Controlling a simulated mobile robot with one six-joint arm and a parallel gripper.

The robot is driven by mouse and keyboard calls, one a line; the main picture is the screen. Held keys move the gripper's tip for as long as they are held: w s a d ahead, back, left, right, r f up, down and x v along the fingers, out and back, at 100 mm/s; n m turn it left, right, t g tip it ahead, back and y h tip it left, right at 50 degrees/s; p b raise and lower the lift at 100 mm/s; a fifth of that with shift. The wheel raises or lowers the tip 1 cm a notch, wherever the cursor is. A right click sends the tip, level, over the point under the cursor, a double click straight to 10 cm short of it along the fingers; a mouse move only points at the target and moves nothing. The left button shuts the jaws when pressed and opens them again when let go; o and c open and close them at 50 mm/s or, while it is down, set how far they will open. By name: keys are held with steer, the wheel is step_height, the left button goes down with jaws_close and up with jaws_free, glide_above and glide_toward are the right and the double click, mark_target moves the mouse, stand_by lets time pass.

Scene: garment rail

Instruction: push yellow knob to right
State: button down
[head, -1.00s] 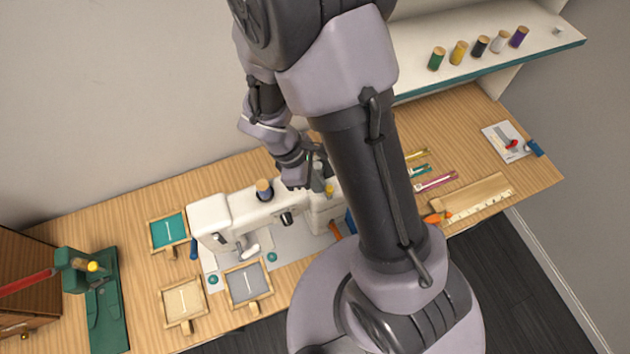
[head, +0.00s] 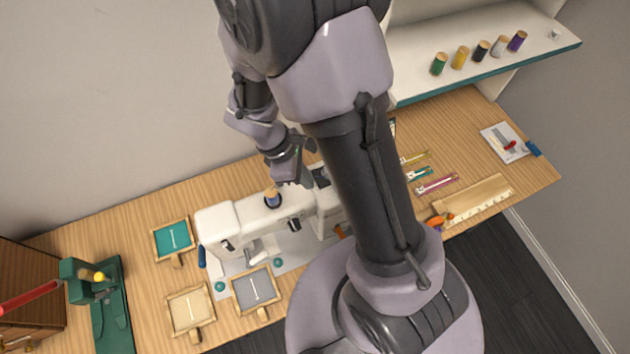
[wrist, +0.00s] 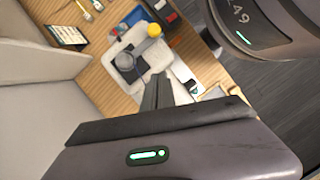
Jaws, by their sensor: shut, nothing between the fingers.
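In the head view my arm hides that knob, while the sewing machine (head: 240,220) shows left of my arm. My gripper (wrist: 157,92) is shut and empty, its fingertips pointing toward the machine. The gap between fingertips and knob is hard to judge. In the head view my gripper (head: 303,180) is above the back of the machine. Another yellow knob (head: 99,276) sits on a green press (head: 110,310) at the far left.
A dark spool (head: 272,197) stands on top of the machine. Small framed pieces (head: 172,238) lie around its left end. A white shelf (head: 480,65) with several spools is at the upper right. Rulers and a wooden board (head: 470,198) lie on the bench at the right.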

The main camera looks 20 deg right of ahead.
steer(key=s+d+p+v, duration=0.1)
steer(key=v, duration=0.6)
steer(key=shift+w+r, duration=0.2)
steer(key=shift+r, duration=0.2)
steer(key=shift+a, duration=0.15)
